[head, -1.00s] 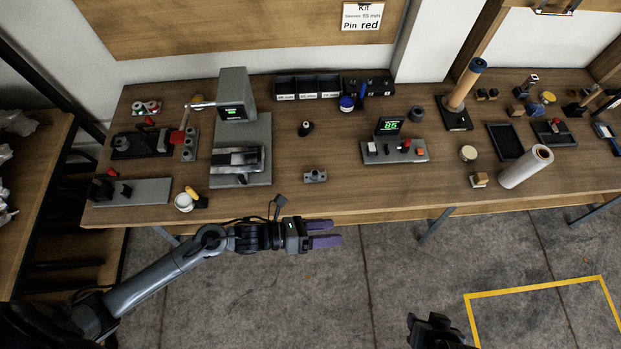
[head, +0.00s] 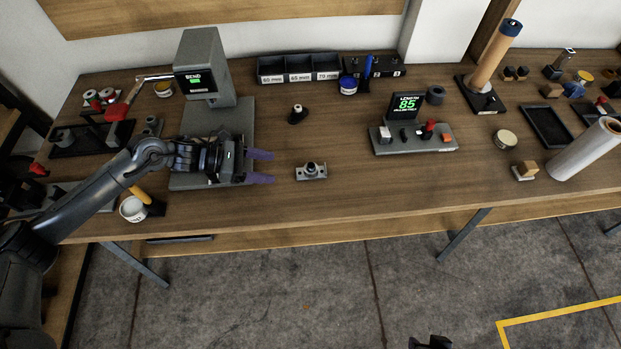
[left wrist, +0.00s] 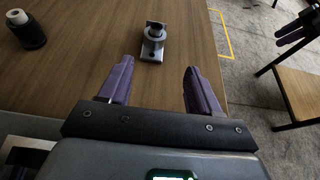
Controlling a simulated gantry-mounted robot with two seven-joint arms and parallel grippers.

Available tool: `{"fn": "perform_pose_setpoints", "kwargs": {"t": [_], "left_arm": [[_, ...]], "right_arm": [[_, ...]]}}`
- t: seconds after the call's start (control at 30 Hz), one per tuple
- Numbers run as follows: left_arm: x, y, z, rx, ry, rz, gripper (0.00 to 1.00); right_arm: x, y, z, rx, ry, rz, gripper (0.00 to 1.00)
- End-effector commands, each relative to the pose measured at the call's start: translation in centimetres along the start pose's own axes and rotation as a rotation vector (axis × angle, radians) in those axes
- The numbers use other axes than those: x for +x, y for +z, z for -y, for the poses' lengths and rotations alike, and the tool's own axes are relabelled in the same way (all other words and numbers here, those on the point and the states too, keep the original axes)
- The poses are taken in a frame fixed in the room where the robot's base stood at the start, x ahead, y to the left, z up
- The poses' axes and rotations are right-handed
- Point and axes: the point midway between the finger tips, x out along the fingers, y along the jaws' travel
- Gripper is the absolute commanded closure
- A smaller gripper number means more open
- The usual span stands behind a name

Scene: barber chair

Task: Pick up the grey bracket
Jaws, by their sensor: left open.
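The grey bracket (head: 311,171) sits on the wooden table, a small flat base with a raised round part in the middle. It also shows in the left wrist view (left wrist: 153,43), beyond the fingertips and between their lines. My left gripper (head: 262,168) is open and empty, its purple fingers pointing right toward the bracket with a gap between. In the left wrist view its two fingers (left wrist: 158,72) are spread apart.
A black spool-like part (head: 297,115) stands behind the bracket. A grey device with an "85" display (head: 415,139) is to the right. The bending machine (head: 203,75) stands behind my left gripper. A white cup (head: 133,209) is near the front edge.

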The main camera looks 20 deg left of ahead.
Motion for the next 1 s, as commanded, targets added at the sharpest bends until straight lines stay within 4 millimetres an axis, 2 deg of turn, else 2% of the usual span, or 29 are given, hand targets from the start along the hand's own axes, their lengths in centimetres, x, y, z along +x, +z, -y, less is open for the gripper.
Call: {"fn": "perform_pose_setpoints", "kwargs": {"t": [0.3,0.63,1.0], "left_arm": [[4.1,0.3,-0.2,0.006,0.001,0.009,0.37],[6.2,0.3,-0.2,0.005,0.001,0.007,0.37],[10.4,0.4,-0.5,0.006,0.001,0.006,0.37]], "right_arm": [[0.5,0.1,0.1,0.003,-0.002,-0.003,0.57],[0.7,0.1,0.2,0.008,-0.005,-0.005,0.57],[1.2,0.2,0.3,0.010,-0.007,-0.006,0.57]]}}
